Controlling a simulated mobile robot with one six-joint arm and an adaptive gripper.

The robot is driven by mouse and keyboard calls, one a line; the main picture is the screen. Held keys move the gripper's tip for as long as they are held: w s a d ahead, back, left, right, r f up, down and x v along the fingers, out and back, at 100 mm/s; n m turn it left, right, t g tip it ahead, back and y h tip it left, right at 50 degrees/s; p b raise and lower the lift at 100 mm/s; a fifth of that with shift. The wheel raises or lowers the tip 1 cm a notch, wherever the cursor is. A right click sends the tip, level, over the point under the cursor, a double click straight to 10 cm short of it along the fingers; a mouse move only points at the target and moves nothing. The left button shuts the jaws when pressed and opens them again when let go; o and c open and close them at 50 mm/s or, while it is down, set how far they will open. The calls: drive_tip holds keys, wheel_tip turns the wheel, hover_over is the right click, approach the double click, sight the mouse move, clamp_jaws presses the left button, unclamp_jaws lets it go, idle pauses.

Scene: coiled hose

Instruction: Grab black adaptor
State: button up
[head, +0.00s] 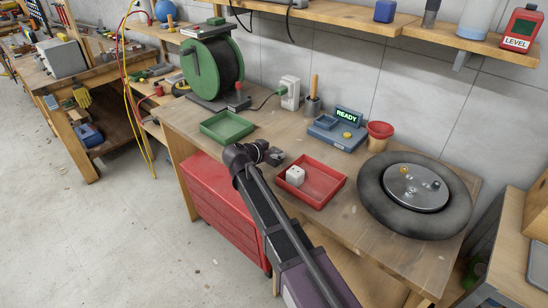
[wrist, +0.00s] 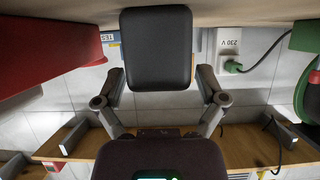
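The black adaptor (wrist: 157,48) is a smooth dark block with rounded corners, seen close up in the wrist view. It stands at the table surface, which shows along the top of that view. My gripper (wrist: 160,78) has its two fingers spread, one on each side of the adaptor. The right finger shows a thin gap; I cannot tell whether the left finger touches. In the head view my gripper (head: 271,156) is low over the workbench, between the green tray and the red tray. The adaptor is hard to separate from the dark gripper there.
A green tray (head: 227,137) lies behind and left of my gripper. A red tray (head: 328,201) with a white block (head: 295,176) lies to its right.

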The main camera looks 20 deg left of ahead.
sight(274, 150)
drive_tip(key=c, duration=0.7)
drive_tip(key=shift+r, duration=0.15)
wheel_tip(274, 150, up, 4)
drive_tip(key=p, duration=0.4)
drive_tip(key=s+d, duration=0.1)
drive_tip(key=s, duration=0.4)
drive_tip(key=s+d, duration=0.2)
drive_tip(key=s, duration=0.3)
drive_tip(key=s+d+p, duration=0.1)
drive_tip(key=s, duration=0.4)
drive_tip(key=shift+s+d+r, duration=0.2)
drive_tip(key=shift+d+r, duration=0.1)
drive_tip(key=shift+r, duration=0.05)
